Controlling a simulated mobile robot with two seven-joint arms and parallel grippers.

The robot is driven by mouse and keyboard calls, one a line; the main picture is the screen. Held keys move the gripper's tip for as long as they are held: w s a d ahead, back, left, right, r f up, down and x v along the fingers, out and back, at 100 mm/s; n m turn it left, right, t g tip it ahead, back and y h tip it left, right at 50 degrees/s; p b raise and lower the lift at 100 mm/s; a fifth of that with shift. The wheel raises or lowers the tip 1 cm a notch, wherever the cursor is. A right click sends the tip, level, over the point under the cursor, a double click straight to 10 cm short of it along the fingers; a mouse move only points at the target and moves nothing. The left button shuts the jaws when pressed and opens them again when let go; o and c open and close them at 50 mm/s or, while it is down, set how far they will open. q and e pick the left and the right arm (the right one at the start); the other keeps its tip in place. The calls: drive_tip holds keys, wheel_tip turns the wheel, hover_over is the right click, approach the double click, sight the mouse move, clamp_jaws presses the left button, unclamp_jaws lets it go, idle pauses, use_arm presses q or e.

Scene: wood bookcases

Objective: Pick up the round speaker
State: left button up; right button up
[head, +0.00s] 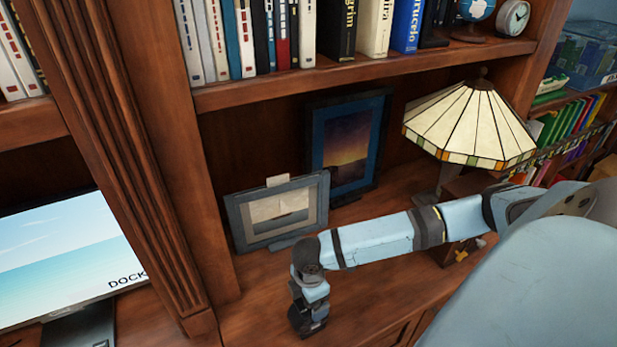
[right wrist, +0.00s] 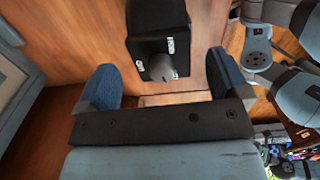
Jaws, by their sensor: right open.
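No round speaker can be made out for certain in either view. My right gripper (head: 308,324) hangs low over the front of the wooden shelf in the head view, and its fingers are too small there to read. In the right wrist view the gripper (right wrist: 163,80) has its two blue fingers wide apart with nothing held between them. A black boxy thing (right wrist: 157,18) with white marks and a grey rounded part lies beyond the fingertips, near the gap between them. I cannot tell what it is. My left gripper is not in view.
A small grey picture frame (head: 240,222) and a larger dark blue frame (head: 319,150) stand behind my arm. A stained-glass lamp (head: 468,120) stands right of them. A dividing post (head: 118,130) separates off a monitor (head: 65,255) at left. Books line the shelf above.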

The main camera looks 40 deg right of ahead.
sight(300, 316)
wheel_tip(300, 316, down, 5)
drive_tip(key=shift+a+r, duration=0.15)
drive_tip(key=shift+r, duration=0.05)
drive_tip(key=shift+c, duration=0.2)
drive_tip(key=c, duration=1.1)
drive_tip(key=shift+r, duration=0.2)
